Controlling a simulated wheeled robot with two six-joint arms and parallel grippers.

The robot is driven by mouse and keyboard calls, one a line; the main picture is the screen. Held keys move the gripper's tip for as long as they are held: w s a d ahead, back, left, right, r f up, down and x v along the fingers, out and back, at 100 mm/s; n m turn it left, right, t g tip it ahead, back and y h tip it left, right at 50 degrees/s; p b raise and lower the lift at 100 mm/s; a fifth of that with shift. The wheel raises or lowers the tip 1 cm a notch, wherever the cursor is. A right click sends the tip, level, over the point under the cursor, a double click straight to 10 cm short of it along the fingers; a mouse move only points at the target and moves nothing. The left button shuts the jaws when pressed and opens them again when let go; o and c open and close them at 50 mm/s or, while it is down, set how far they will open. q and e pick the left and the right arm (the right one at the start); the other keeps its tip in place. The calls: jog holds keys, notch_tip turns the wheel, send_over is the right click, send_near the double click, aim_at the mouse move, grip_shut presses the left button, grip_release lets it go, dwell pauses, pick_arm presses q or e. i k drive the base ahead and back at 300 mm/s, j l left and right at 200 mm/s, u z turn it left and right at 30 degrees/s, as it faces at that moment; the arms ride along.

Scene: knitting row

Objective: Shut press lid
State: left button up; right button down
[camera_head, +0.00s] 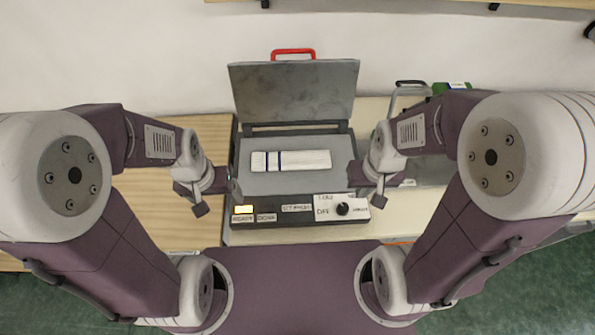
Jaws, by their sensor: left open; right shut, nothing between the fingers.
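The press stands in the middle of the table, with its lid (294,92) raised and leaning back. A red handle (293,53) sits at the lid's top edge. A white strip with dark blue bands (291,161) lies flat on the grey lower plate (262,184). The front panel (300,209) has a lit yellow READY label, a DONE label and a black knob. My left gripper (200,205) is open and empty beside the press's left edge. My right gripper (378,198) is shut and empty near its front right corner. Neither holds the lid or handle.
A bare wooden board (160,225) lies to the left of the press. A green object (452,87) and a grey item with a dark handle (410,84) stand behind my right arm, partly hidden. A white wall rises behind the press.

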aim_at(314, 92)
jog(key=j+z, duration=0.4)
jog(key=k+j+z, duration=0.15)
jog(key=z, duration=0.2)
jog(key=k+j+z, duration=0.1)
jog(key=j+z, duration=0.3)
jog(key=l, duration=0.1)
